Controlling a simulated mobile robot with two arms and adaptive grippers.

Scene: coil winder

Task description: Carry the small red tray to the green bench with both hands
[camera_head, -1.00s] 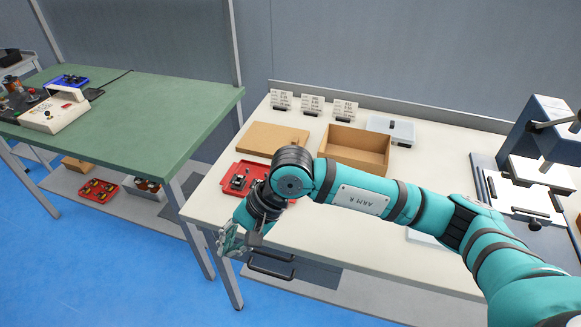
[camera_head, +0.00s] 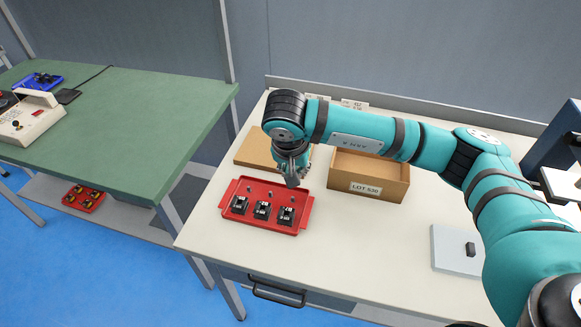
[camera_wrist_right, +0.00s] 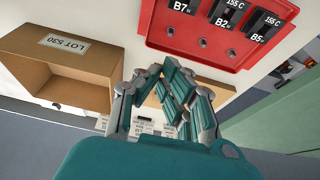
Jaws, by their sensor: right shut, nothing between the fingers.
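The small red tray (camera_head: 266,222) lies on the white bench near its left end, with several black parts in its front row and small pegs behind them. It also shows at the top of the right wrist view (camera_wrist_right: 160,42). My right gripper (camera_head: 292,182) is just above the tray's back right corner, shut and empty. Its fingers (camera_wrist_right: 172,85) show closed beside the tray in the right wrist view. The green bench (camera_head: 120,120) stands to the left, apart from the white bench. My left gripper is not in view.
An open cardboard box labelled LOT 530 (camera_head: 368,190) stands right of the tray. A flat cardboard piece (camera_head: 256,148) lies behind it. A blue bin (camera_head: 38,80) and a beige device (camera_head: 28,122) occupy the green bench's far left; its right part is clear.

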